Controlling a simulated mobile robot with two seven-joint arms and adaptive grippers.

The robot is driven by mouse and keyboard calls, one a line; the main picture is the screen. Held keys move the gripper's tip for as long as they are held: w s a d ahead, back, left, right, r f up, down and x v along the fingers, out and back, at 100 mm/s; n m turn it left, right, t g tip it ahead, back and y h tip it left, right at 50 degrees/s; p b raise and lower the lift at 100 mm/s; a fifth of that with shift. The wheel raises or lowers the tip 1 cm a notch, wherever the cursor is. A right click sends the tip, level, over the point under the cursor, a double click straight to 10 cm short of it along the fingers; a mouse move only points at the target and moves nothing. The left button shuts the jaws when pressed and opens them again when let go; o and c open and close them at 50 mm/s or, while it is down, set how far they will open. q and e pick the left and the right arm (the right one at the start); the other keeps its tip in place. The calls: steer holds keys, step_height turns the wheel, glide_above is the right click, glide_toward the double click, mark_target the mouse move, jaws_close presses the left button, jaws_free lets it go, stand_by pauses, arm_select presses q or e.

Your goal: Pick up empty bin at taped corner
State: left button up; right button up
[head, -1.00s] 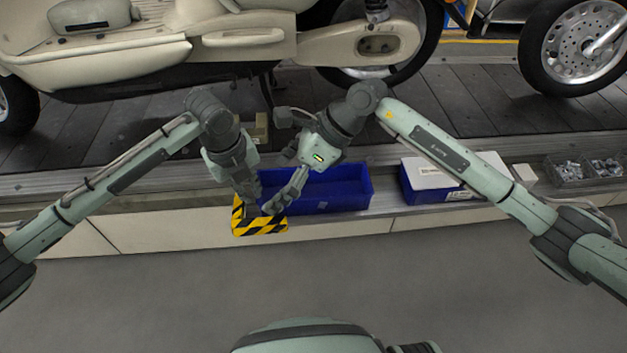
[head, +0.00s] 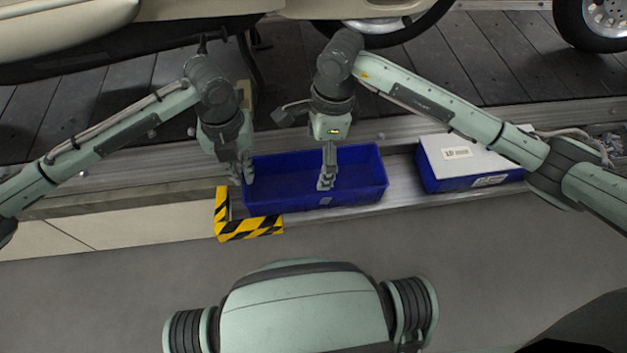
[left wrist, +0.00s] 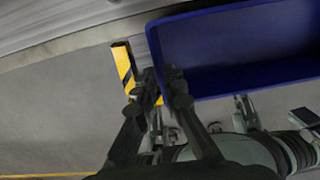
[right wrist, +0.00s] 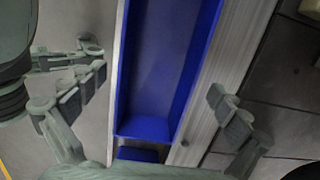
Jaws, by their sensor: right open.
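The empty blue bin (head: 353,200) sits on the ledge in the head view, its near left corner just inside the L-shaped yellow-and-black tape (head: 248,229). My left gripper (head: 242,176) is at the bin's left end, its fingers close together by the end wall. In the left wrist view its fingertips (left wrist: 163,75) overlap that wall (left wrist: 176,72) and the tape (left wrist: 123,62); whether they grip the wall is unclear. My right gripper (head: 327,183) hangs over the bin near its front wall. In the right wrist view its fingers are wide apart, either side of the bin (right wrist: 162,60).
A second blue bin (head: 450,185) with a white labelled lid stands to the right on the ledge. Behind the ledge is the dark slat conveyor (head: 480,70) with a scooter on it. The grey floor in front is open.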

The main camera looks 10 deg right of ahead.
arm_select(q)
step_height(320, 180, down, 7)
steer(key=shift+f, duration=0.15)
arm_select(e)
glide_above(311, 188)
steer(key=f, duration=0.7)
steer(key=shift+d+f, duration=0.1)
steer(key=shift+d, duration=0.2)
arm_select(q)
steer(key=shift+c, duration=0.4)
arm_select(e)
steer(key=shift+c, duration=0.5)
arm_select(q)
jaws_close()
arm_select(e)
steer(key=shift+c, duration=1.2)
steer(key=c, duration=0.6)
